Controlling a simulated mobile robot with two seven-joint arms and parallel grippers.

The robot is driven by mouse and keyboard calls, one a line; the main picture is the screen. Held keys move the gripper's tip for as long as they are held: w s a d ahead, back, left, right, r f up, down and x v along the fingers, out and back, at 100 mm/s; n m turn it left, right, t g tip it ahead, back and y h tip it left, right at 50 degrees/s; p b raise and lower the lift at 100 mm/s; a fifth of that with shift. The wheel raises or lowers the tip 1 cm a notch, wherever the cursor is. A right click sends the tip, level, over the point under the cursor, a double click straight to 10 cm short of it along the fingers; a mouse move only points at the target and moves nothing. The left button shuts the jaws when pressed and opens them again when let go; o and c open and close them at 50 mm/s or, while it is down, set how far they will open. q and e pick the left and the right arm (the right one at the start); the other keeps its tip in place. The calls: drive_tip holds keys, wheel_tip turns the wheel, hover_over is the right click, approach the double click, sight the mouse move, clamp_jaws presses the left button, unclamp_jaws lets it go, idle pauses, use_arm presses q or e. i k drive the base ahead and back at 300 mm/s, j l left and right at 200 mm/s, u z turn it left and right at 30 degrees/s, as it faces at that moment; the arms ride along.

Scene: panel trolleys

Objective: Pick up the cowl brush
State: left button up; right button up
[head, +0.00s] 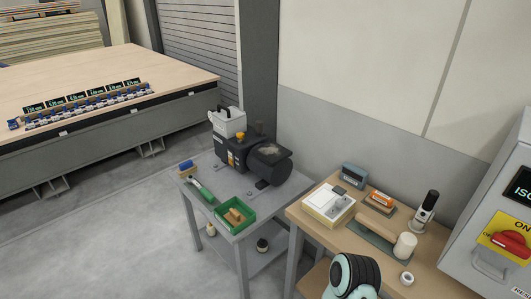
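I cannot tell for certain which item is the cowl brush. A long, thin green-handled tool (200,190) lies on the grey trolley top (208,165) near its left edge and may be the brush. Behind it, at the back left corner, is a small blue-and-tan item (185,168). A green tray (249,221) at the trolley's front holds a tan wooden-looking piece (235,215). A black machine (238,155) with a round, dusty open cowl (270,151) stands at the back. Neither gripper shows; only a dark, teal-ringed part of my arm is at the bottom.
A grey cabinet (490,245) stands far right. Floor (100,230) left of the trolley is clear.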

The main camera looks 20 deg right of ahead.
sight(185, 168)
drive_tip(key=i+j+z, duration=0.15)
drive_tip(key=i+j, duration=0.35)
drive_tip(key=i, duration=0.2)
drive_tip(key=i+j+z, duration=0.2)
drive_tip(key=i+j, duration=0.4)
drive_tip(key=i, duration=0.1)
